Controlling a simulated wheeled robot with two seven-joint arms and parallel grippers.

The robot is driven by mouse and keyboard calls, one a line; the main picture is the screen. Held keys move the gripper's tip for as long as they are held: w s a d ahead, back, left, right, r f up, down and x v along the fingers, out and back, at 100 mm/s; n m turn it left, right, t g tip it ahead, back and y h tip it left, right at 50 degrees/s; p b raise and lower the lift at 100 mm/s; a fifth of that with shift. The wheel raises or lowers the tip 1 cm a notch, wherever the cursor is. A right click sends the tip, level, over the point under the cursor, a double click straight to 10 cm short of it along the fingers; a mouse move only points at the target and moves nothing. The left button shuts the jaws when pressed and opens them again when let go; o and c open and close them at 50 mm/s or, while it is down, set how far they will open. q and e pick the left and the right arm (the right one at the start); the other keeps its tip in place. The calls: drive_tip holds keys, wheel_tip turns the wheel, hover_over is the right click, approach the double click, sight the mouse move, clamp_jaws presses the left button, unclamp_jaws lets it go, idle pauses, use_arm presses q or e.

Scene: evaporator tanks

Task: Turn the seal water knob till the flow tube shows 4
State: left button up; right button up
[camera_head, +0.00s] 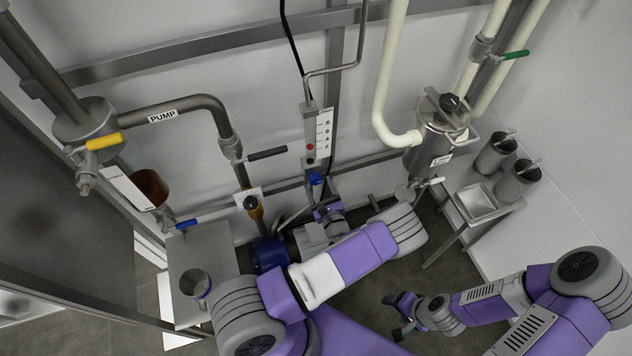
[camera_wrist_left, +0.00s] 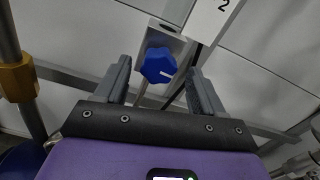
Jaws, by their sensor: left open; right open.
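The flow tube (camera_head: 310,132) stands upright on the back wall in the head view, with a numbered scale and a red float (camera_head: 310,147) low in it. The float sits near the scale's lower numbers; its exact reading is too small to tell. The blue seal water knob (camera_head: 315,179) is just below the tube. In the head view this gripper (camera_head: 321,205) is just below the knob. My right gripper (camera_head: 396,315) is open and empty, low over the floor.
A pipe marked PUMP (camera_head: 165,115) and a black-handled valve (camera_head: 267,154) are left of the tube. A steel canister (camera_head: 430,150) with cream hoses is to the right. A steel stand (camera_head: 205,250) holds a cup.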

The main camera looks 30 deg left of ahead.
sight(317, 182)
use_arm(q)
drive_tip(key=shift+x, duration=1.55)
drive_tip(key=shift+c, duration=0.5)
drive_tip(key=c, duration=0.9)
